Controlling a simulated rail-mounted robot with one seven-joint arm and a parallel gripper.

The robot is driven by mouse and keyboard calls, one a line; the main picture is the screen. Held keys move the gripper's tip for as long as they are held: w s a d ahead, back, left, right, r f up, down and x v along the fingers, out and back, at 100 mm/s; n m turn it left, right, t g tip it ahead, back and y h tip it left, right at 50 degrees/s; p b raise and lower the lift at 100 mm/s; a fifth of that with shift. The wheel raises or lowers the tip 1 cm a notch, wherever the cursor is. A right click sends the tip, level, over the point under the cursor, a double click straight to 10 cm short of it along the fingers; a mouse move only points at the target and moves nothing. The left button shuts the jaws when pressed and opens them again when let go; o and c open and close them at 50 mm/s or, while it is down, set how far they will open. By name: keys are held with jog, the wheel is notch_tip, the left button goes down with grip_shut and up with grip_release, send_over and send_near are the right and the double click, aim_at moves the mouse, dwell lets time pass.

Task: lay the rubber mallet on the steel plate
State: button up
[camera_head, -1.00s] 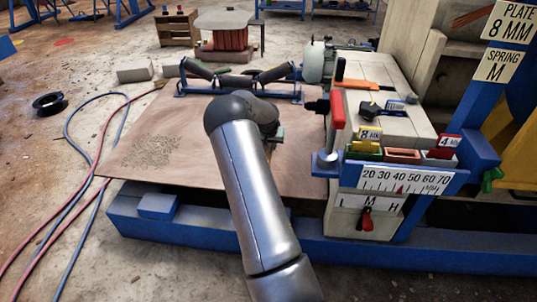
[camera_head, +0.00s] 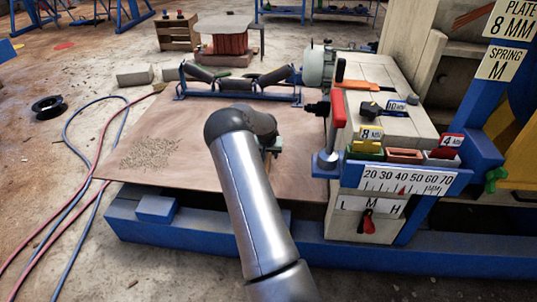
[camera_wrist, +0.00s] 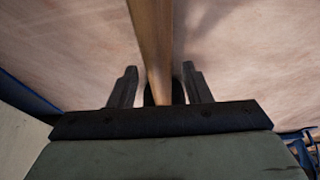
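The mallet's wooden handle (camera_wrist: 155,45) runs down the middle of the wrist view, between the two fingers of my gripper (camera_wrist: 160,84). A narrow gap shows on each side of it, so the fingers look open around it. A dark shape behind its lower end may be the mallet's head; I cannot tell. Below is a broad pinkish-brown sheet (camera_wrist: 60,45), also in the head view (camera_head: 200,115); I cannot tell if this is the steel plate. In the head view my arm hides the mallet and most of my gripper.
A blue roller frame (camera_head: 240,97) stands at the sheet's far edge. The crusher bench with a red-handled lever (camera_head: 335,125) and coloured blocks (camera_head: 403,155) is at the right. A gravel patch (camera_head: 155,153) lies on the left. Hoses (camera_head: 75,145) run along the floor at the left.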

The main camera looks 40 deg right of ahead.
jog(key=shift+r, duration=0.1)
jog(key=p+v, duration=0.4)
jog(key=v, duration=0.8)
jog(key=s+a+r+n+y, duration=0.1)
jog(key=s+a+r, duration=0.2)
jog(key=a, duration=0.4)
jog(key=s+a+r+n+y, duration=0.1)
jog(key=s+a+r+y, duration=0.2)
jog(key=a, duration=0.4)
jog(key=s+a+r+n+g, duration=0.15)
jog(key=s+a+r, duration=0.35)
jog(key=s+a, duration=0.5)
jog(key=s+a+r+n+g, duration=0.1)
jog(key=s+a+n, duration=0.1)
jog(key=s+a, duration=0.3)
jog(key=s+a+n+g+h, duration=0.1)
jog(key=s+a+n, duration=0.2)
jog(key=s, duration=0.9)
jog(key=a, duration=0.3)
jog(key=shift+a+r+n, duration=0.3)
jog(key=shift+r+n, duration=0.05)
jog(key=shift+r, duration=0.05)
